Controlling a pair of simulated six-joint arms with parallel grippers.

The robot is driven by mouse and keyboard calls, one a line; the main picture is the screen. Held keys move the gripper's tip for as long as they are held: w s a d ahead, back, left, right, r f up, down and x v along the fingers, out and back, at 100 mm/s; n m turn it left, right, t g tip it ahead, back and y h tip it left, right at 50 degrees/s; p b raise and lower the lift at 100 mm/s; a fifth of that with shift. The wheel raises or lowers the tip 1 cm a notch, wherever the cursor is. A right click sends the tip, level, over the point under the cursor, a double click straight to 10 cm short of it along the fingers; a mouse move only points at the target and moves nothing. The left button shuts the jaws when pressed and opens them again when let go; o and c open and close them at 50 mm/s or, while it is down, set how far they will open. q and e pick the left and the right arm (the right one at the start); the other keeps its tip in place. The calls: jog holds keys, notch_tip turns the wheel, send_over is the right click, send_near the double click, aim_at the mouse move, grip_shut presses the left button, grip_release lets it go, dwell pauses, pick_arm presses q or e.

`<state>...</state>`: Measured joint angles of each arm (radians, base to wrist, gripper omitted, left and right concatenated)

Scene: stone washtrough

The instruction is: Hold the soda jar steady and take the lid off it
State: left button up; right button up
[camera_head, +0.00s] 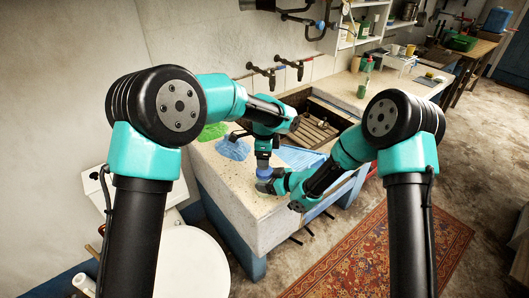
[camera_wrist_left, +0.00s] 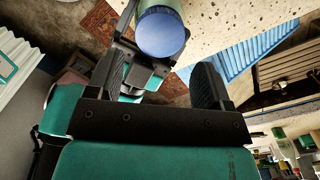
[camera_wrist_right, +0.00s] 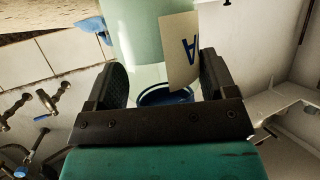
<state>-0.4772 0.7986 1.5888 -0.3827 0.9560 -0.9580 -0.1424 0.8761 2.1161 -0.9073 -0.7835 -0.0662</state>
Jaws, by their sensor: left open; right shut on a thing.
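The soda jar is pale green glass with a cream label and a blue lid (camera_head: 264,172). It is upright at the front edge of the stone trough in the head view. In the right wrist view the jar (camera_wrist_right: 140,35) sits between the fingers of my right gripper (camera_wrist_right: 162,80), which is shut on its body from the side; the picture is upside down there. The lid (camera_wrist_left: 161,34) faces my left gripper (camera_wrist_left: 160,80) in the left wrist view. My left gripper is open and empty, just above the lid. The head view hides most of the jar.
The stone washtrough (camera_head: 240,190) has a sunken basin (camera_head: 315,128) behind the jar. A green cloth (camera_head: 213,131), a blue cloth (camera_head: 233,148) and a blue ribbed mat (camera_head: 300,158) lie on it. Taps (camera_head: 262,72) project from the wall. A green bottle (camera_head: 365,80) stands farther back.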

pick_arm(q)
jog(key=shift+f, duration=2.9)
jog(key=shift+c, duration=0.5)
jog(key=c, duration=0.6)
jog(key=o, duration=1)
jog(key=shift+c, duration=0.2)
jog(key=shift+r, duration=0.15)
jog(key=shift+r, duration=2.15)
pick_arm(e)
jog(key=o, duration=1.7)
